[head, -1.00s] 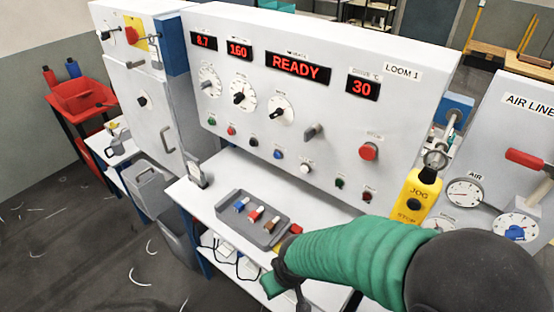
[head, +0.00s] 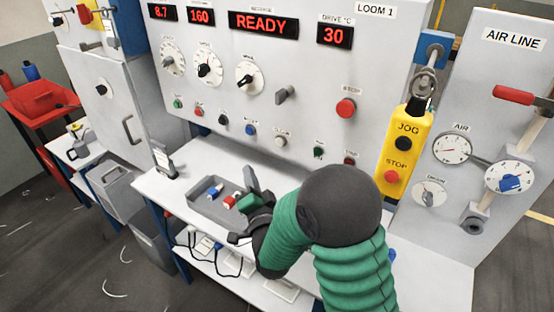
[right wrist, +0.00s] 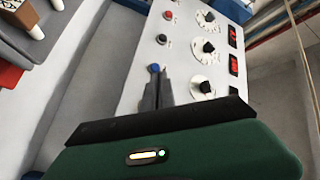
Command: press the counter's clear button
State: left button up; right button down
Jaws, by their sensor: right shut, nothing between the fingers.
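The white LOOM 1 panel (head: 215,90) carries a row of small push buttons below its dials: green (head: 178,104), red (head: 199,111), black (head: 223,120), blue (head: 250,130) and white (head: 280,142). Their labels are too small to read, so I cannot tell which one is the clear button. My right gripper (head: 251,179) is shut and empty, in front of and below the blue and white buttons, apart from the panel. In the right wrist view its fingers (right wrist: 157,92) point toward the panel, and the blue button (right wrist: 155,68) shows just beyond the tips. My left gripper is not in view.
A grey tray (head: 205,212) with small coloured parts lies on the white shelf below the panel, beside my right gripper. A yellow JOG/STOP pendant (head: 404,150) hangs at the right. A red STOP button (head: 346,108) and a grey lever (head: 284,95) stick out.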

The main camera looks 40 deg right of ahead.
aim_at(280, 142)
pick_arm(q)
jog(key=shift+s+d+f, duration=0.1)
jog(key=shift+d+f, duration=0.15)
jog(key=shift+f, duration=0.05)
pick_arm(e)
jog(key=shift+s+d+r+m+t+h, duration=0.4)
jog(key=shift+d+r+m+t+h, duration=0.1)
jog(key=shift+d+r+m+h, duration=0.25)
pick_arm(q)
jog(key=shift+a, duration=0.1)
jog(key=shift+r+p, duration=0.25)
jog(key=shift+p, duration=0.05)
pick_arm(e)
jog(key=w+d, duration=0.3)
jog(key=d, duration=0.5)
jog(key=shift+w, duration=0.2)
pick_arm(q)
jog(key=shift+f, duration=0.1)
pick_arm(e)
jog(key=shift+d, duration=0.15)
dwell(0.6)
